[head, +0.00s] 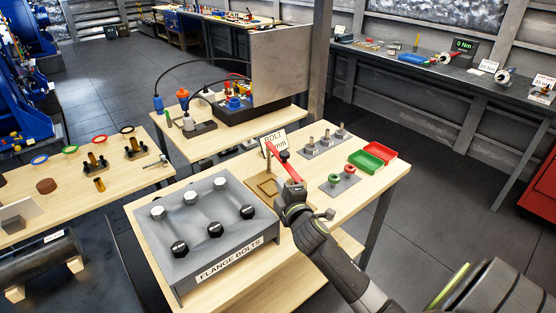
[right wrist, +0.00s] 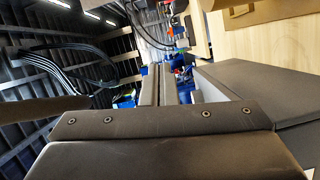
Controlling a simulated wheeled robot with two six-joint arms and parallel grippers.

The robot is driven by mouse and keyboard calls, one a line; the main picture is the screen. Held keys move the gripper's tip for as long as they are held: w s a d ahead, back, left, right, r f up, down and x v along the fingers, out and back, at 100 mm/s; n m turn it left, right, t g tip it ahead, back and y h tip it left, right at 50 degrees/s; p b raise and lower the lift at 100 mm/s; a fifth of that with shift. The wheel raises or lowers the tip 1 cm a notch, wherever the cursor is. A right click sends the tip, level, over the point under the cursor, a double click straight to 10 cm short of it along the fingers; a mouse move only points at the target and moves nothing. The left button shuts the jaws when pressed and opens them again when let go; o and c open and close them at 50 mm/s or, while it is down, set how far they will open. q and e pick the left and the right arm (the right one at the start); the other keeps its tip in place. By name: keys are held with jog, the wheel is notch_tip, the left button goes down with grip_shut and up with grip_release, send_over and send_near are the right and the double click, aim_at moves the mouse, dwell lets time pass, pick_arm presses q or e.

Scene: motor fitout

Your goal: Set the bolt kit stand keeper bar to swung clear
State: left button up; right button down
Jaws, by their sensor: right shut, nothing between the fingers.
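The red keeper bar (head: 283,158) of the bolt kit stand slants from near the sign reading "BOLT" (head: 272,140) down to my right gripper. A thin upright post and a dark knob show close to it. A small tan tray-like base (head: 265,186) lies below its left side. My right gripper (head: 293,188) is shut and empty at the bar's near end; I cannot tell whether it touches the bar. In the right wrist view its dark jaws (right wrist: 160,90) lie close together. The bar is not clear in that view. My left gripper is not in view.
A grey "FLANGE BOLTS" box (head: 213,262) with several bolts stands just left of my right gripper. The table's right front is clear.

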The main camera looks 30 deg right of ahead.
aim_at(280, 161)
jog(key=shift+w+a+r+n, duration=0.15)
jog(key=shift+w+r+n, duration=0.05)
jog(key=shift+r+n, duration=0.15)
jog(key=w+d, duration=0.2)
jog(key=w, duration=0.1)
jog(key=w+d+p, duration=0.1)
jog(key=w+d, duration=0.1)
jog(key=w, duration=0.1)
jog(key=w+d+f, duration=0.1)
jog(key=w+d, duration=0.1)
jog(key=w, duration=0.1)
jog(key=shift+w+d, duration=0.3)
jog(key=shift+a, duration=0.1)
